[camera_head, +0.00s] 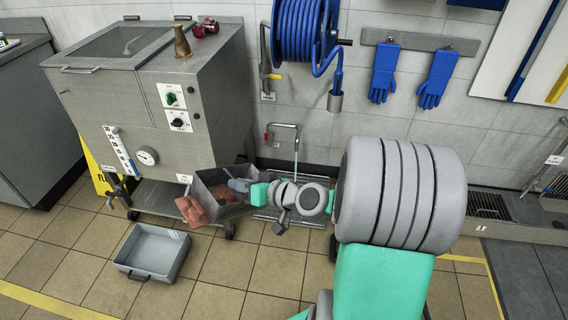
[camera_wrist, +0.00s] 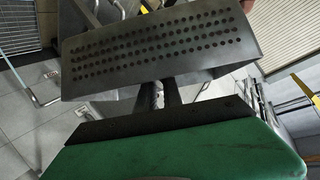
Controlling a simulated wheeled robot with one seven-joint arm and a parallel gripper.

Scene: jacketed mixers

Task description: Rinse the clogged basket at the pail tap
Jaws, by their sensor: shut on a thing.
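The basket (camera_head: 226,211) is a grey metal box, held in the air in front of the mixer's lower right corner. Brown-pink matter (camera_head: 212,187) lies inside it, and pinkish lumps (camera_head: 190,210) show at its left end. In the wrist view its perforated wall (camera_wrist: 155,50) shows rows of dark holes. My gripper (camera_head: 240,185) is shut on the basket at its right side; dark fingers (camera_wrist: 160,97) meet it in the wrist view. The pail tap (camera_head: 284,126) is a bent wall pipe with a thin stream (camera_head: 296,150) below its spout. The basket is left of the stream, apart from it.
A steel mixer (camera_head: 120,115) with gauge and knobs stands at left. A grey tray (camera_head: 153,251) sits on the floor in front. A floor rack (camera_head: 312,218) lies below the tap. A blue hose reel (camera_head: 305,30) hangs above. Tiled floor at lower centre is clear.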

